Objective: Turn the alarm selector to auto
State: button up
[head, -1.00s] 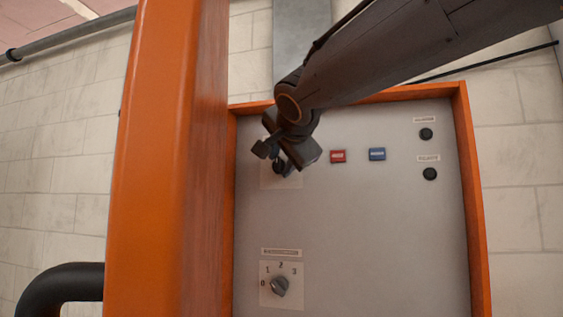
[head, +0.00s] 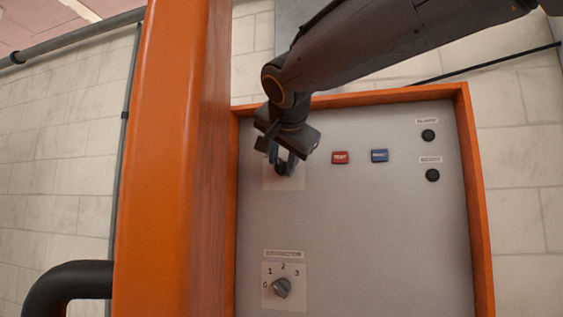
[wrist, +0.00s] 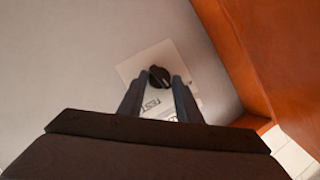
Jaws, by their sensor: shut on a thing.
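The alarm selector is a small black knob on a pale square plate (head: 297,184) at the upper left of the grey panel. In the head view my gripper (head: 285,168) covers most of the knob. In the wrist view the dark knob (wrist: 159,76) sits between the two fingertips of my gripper (wrist: 158,80), which is shut on it. Other markings are partly hidden by the fingers, so I cannot read the knob's setting.
A second selector knob (head: 282,288), marked 0 to 3, sits lower on the panel (head: 370,240). Red (head: 340,158) and blue (head: 379,156) buttons lie to the right, with two black round knobs (head: 428,135) (head: 432,175) beyond. The orange cabinet edge (head: 170,160) stands close at left.

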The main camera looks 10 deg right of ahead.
jog(key=shift+f, duration=0.4)
dwell(0.4)
jog(key=o, duration=1)
jog(key=shift+d, duration=0.15)
jog(key=shift+c, duration=0.2)
jog(key=shift+r, duration=0.2)
jog(key=shift+s+r, duration=0.15)
jog(key=shift+s, duration=0.1)
jog(key=shift+b+v, duration=0.75)
jog(key=shift+v, duration=0.4)
jog(key=shift+b, duration=0.9)
jog(key=shift+b+v, duration=2.45)
jog(key=shift+b, duration=1.75)
